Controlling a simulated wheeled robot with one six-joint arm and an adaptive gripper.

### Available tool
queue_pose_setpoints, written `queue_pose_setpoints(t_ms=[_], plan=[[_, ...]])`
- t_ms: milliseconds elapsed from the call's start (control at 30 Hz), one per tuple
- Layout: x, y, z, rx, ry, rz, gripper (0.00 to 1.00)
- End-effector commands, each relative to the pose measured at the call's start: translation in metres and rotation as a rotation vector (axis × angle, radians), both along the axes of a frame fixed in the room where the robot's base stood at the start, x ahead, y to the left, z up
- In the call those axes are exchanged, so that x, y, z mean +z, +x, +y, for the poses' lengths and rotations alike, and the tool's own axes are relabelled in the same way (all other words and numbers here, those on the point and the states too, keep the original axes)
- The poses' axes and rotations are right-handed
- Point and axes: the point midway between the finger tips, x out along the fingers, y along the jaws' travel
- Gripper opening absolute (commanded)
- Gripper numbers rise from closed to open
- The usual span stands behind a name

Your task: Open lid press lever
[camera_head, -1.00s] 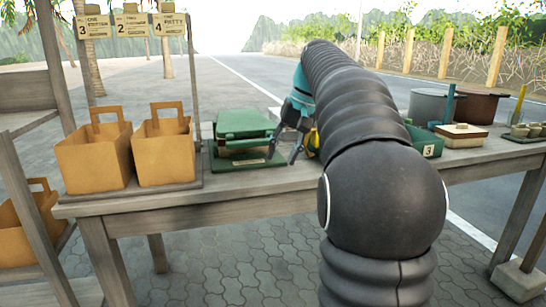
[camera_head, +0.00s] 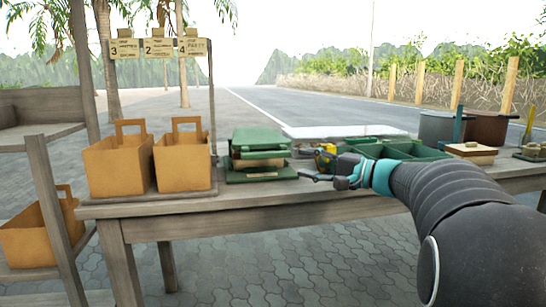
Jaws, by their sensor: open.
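The green press (camera_head: 258,156) stands on the wooden table, right of the orange bags, with a flat green lid on top and a pale label at its front. The lid looks lowered over the base. I cannot make out a separate lever. My gripper (camera_head: 315,178), dark with a teal wrist, is just right of the press's front corner, apart from it. It points left and is open, with nothing seen between its fingers. A yellow object (camera_head: 326,158) sits just behind my gripper and is partly hidden.
Two orange bags (camera_head: 116,165) stand on the left under hanging tags. A green divided tray (camera_head: 395,150) is behind my gripper. Pots (camera_head: 440,128) and a cream-lidded box (camera_head: 470,151) are at the right. The table (camera_head: 230,199) has a narrow clear front strip.

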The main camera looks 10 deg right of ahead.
Motion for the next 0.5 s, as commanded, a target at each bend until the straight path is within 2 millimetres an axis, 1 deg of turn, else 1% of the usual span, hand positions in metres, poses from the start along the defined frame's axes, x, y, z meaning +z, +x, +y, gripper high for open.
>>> queue_pose_setpoints(t_ms=[67,167,500], plan=[[0.000,0.005,0.001,-0.005,0.000,0.000,0.42],[0.000,0.015,0.011,-0.005,-0.001,0.001,0.42],[0.000,0.060,0.058,-0.001,-0.001,0.003,0.42]])
